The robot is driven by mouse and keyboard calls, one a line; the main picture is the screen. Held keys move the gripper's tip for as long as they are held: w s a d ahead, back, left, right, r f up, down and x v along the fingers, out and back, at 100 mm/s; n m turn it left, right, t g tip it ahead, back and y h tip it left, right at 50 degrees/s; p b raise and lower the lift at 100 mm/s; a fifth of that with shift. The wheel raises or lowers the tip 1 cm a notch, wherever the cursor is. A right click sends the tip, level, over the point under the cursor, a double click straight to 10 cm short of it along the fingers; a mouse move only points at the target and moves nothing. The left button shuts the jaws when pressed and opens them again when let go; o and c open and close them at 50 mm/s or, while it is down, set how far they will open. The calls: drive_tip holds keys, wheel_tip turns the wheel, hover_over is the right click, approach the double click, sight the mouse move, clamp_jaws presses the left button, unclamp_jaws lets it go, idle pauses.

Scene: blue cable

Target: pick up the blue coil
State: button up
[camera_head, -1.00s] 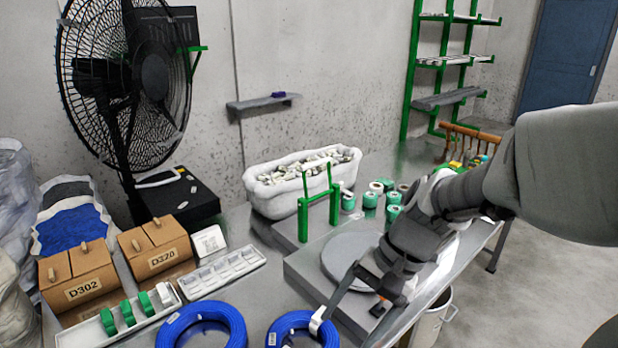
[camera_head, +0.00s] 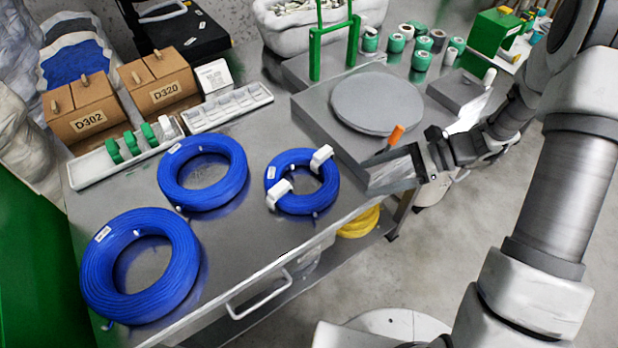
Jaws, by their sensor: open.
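Three blue coils lie flat on the metal table. The smallest coil (camera_head: 290,204) is on the right and has two white clips on its ring. A larger coil (camera_head: 203,202) lies left of it. The largest coil (camera_head: 140,306) lies at the front left. My gripper (camera_head: 370,178) is open and empty, right of the smallest coil and apart from it, near the table's right edge. Its fingers point left toward that coil.
A grey raised block with a round plate (camera_head: 378,102) stands behind my gripper. An orange-handled tool (camera_head: 395,135) is beside it. A white tray (camera_head: 88,168), boxes (camera_head: 85,106) and green-white spools (camera_head: 420,61) stand farther back. A yellow coil (camera_head: 358,222) lies on the lower shelf.

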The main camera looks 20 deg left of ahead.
sight(305, 199)
drive_tip(key=b+x, duration=0.3)
drive_tip(key=x, duration=1.3)
drive_tip(key=shift+f+b, duration=0.15)
drive_tip(key=shift+b, duration=0.2)
drive_tip(key=shift+c, duration=0.3)
clamp_jaws()
idle(0.4)
